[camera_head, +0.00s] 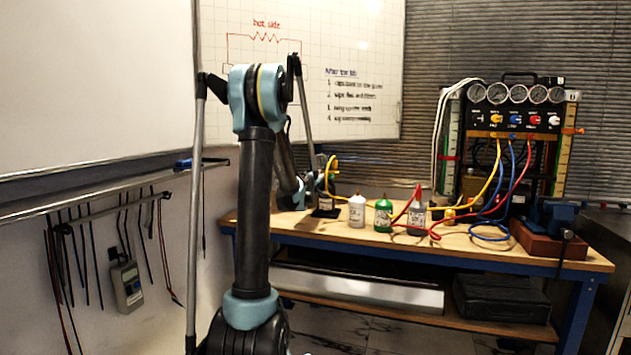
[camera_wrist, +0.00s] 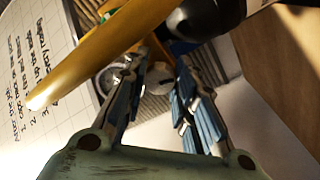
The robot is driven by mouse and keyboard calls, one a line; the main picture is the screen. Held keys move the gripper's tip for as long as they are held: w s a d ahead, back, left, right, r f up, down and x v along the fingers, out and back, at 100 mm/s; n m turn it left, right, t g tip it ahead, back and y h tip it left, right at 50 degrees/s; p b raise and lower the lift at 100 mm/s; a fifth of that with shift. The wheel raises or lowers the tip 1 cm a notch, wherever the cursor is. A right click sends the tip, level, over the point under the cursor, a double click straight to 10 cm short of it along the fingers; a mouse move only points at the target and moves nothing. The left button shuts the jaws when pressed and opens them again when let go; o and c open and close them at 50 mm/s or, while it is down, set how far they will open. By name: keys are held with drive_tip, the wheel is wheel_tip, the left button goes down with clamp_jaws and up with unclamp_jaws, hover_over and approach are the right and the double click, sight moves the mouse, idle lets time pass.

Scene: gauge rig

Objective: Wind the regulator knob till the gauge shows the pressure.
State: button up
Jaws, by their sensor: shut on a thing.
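In the wrist view my gripper (camera_wrist: 160,68) has its two blue-padded fingers closed around a pale, rounded piece, the regulator knob (camera_wrist: 157,80), between the tips. Its markings are too dark and small to read. A silver-rimmed round part, likely the gauge (camera_wrist: 108,78), shows beside the left finger; its face and needle are hidden or unreadable. In the head view the regulator stand (camera_head: 325,207) is a dark, labelled block at the bench's left end with a yellow hose (camera_head: 330,172) looped above it. My arm reaches down to it; the fingers are hard to make out there.
The yellow hose (camera_wrist: 105,52) crosses close in front of the wrist view, and a black cylinder (camera_wrist: 215,15) fills its top. On the bench (camera_head: 465,245) stand a white bottle (camera_head: 357,211), a green bottle (camera_head: 383,216) and a gauge panel (camera_head: 515,118) with coloured hoses.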

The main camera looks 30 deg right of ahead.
drive_tip(key=shift+a+m, duration=0.1)
drive_tip(key=shift+m, duration=0.2)
drive_tip(key=o, duration=1.1)
drive_tip(key=v, duration=1.1)
drive_tip(key=shift+s+a+f, duration=0.1)
drive_tip(key=shift+s+a, duration=0.1)
drive_tip(key=shift+a, duration=0.1)
